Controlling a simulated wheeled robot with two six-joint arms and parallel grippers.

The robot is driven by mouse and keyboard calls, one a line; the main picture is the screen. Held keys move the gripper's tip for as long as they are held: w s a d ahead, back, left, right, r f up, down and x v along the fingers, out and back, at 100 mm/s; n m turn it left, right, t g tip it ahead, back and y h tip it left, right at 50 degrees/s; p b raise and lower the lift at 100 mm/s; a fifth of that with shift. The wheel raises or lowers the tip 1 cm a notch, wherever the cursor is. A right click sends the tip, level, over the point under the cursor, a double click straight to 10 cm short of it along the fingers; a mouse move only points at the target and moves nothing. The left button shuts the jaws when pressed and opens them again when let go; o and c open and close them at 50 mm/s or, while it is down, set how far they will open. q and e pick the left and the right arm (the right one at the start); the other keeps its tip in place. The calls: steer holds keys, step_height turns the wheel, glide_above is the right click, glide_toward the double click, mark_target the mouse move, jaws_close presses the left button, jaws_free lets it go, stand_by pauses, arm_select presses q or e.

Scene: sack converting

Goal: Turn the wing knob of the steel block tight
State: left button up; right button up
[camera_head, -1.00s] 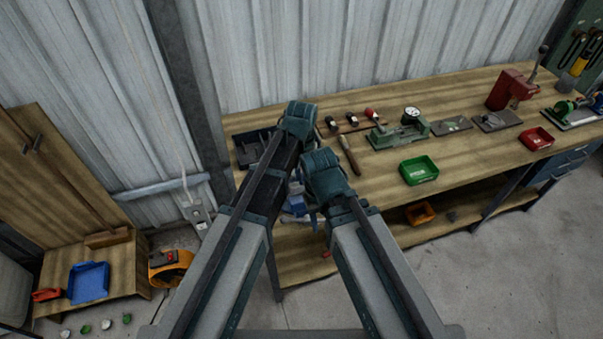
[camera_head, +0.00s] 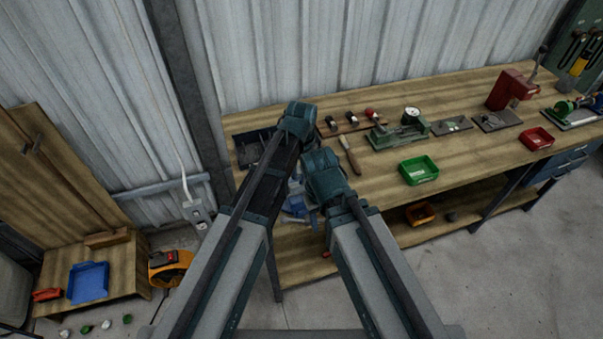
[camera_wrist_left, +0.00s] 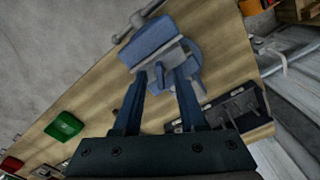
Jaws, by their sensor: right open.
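The blue vise (camera_wrist_left: 147,38) is at the top centre of the left wrist view. It also shows partly between my arms in the head view (camera_head: 296,206). A pale grey steel piece, seemingly the steel block (camera_wrist_left: 168,54), sits at its jaws. The wing knob is too small and dark to make out clearly. My left gripper (camera_wrist_left: 160,82) has its fingers apart, with their tips close to the block; I cannot tell whether they touch it. My right gripper (camera_head: 314,214) is open beside the vise, partly hidden by its own wrist.
The wooden bench (camera_head: 460,160) holds a black tray (camera_wrist_left: 240,108), a file (camera_head: 350,155), a green bin (camera_head: 418,171), a dial gauge fixture (camera_head: 400,130), a red press (camera_head: 510,88) and a red bin (camera_head: 536,139). The bench front is free right of my arms.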

mark_target(301, 178)
stand_by(0.3)
arm_select(q)
step_height(301, 178, up, 14)
steer(key=p, duration=1.4)
steer(key=shift+f, duration=0.15)
steer(key=s+a+f+b, duration=0.3)
steer(key=s+f+b, duration=0.5)
steer(key=f+b, duration=0.2)
steer(key=s+a+f+m+y+b, duration=0.1)
steer(key=s+a+f+b, duration=0.2)
steer(key=s+f+b, duration=0.5)
step_height(301, 178, down, 4)
steer(key=b, duration=0.4)
steer(key=shift+s+r, duration=0.2)
steer(key=shift+r, duration=0.05)
